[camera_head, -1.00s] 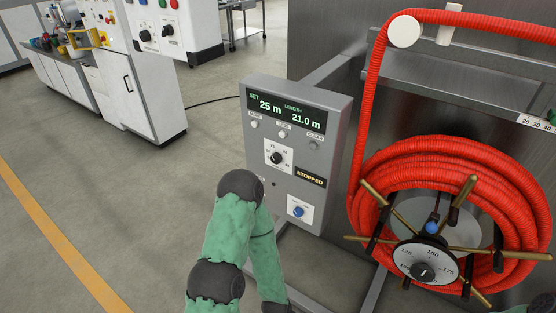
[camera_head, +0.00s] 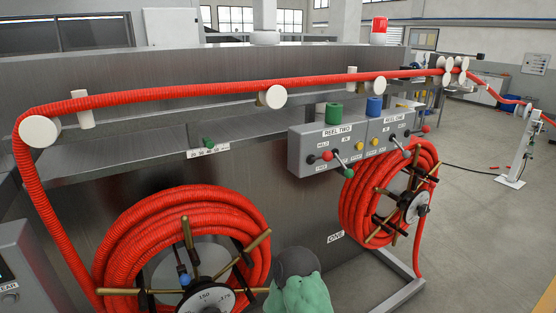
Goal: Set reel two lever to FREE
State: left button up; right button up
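The grey control box (camera_head: 297,150) has a half labelled REEL TWO and a half labelled REEL ONE. On the REEL TWO half, a lever with a red ball (camera_head: 327,155) points to the right from a black hub, between small HOLD and FREE labels. Beside it, a second lever ends in a green ball (camera_head: 348,172) low and right. The labels are too small to tell which setting the levers mark. A green-sleeved arm link of mine shows at the bottom middle, below the box. Neither gripper shows.
One coil of red conduit (camera_head: 180,210) on a spoked reel is at the lower left. Another coil (camera_head: 357,212) hangs below the box at right, near a ONE label. Conduit runs over white rollers (camera_head: 272,97) above. Open floor (camera_head: 470,230) lies at right.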

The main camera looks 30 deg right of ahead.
aim_at(327, 155)
jog(key=l+z, duration=0.1)
jog(key=z, duration=1.5)
